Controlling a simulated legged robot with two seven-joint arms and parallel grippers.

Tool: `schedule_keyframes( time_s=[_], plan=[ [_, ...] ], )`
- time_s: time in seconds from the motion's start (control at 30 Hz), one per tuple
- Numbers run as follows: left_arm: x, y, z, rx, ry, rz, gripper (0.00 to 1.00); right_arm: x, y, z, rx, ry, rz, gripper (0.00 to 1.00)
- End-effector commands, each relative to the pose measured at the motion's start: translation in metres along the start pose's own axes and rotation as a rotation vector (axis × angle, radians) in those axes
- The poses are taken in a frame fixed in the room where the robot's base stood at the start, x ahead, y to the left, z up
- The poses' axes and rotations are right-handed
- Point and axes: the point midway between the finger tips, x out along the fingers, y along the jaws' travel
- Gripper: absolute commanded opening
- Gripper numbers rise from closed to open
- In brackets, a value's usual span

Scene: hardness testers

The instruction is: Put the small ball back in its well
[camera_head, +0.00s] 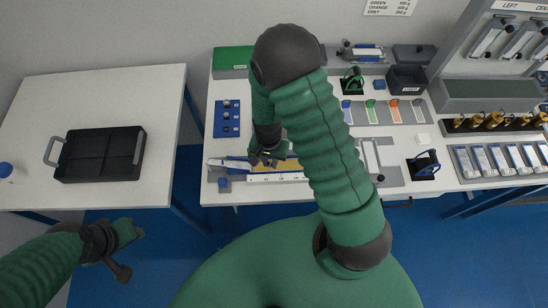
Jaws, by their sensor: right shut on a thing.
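A blue block with wells (218,131) lies on the right-hand bench, left of my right arm. Several small round shapes show in it; I cannot tell balls from empty wells. My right gripper (266,160) points down over the long blue and white device with a scale (262,178), in front of the block and to its right. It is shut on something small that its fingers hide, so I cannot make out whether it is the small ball. My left gripper (131,254) hangs empty over the floor at lower left, its fingers apart.
A black tray with handles (98,179) lies on the left table (50,100). A gap separates the tables. On the right bench stand a green box (232,58), a dark bin (406,79), coloured strips (394,111) and a blue clamp-like tool (424,164).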

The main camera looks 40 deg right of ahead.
Motion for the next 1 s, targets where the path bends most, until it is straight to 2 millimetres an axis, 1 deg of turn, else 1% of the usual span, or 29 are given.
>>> schedule_keyframes(
  time_s=[0.03,0.2,0.33,0.7,1.0],
  plan=[
    [0.004,0.000,0.001,0.000,0.000,0.000,0.41,0.006,0.002,-0.003,0.005,-0.002,-0.001,0.00],
    [0.007,0.000,0.002,0.001,0.000,0.000,0.41,0.012,0.006,-0.008,0.005,-0.007,-0.005,0.00],
    [0.006,0.001,0.002,0.001,0.000,0.000,0.41,0.012,0.006,-0.008,0.005,-0.008,-0.005,0.00],
    [0.005,0.000,0.001,0.001,0.000,0.000,0.41,0.009,-0.001,0.000,0.003,0.001,0.000,0.00],
    [0.002,0.000,0.001,0.001,0.000,0.000,0.41,0.010,-0.001,0.002,0.004,-0.005,-0.003,0.00]
  ],
)
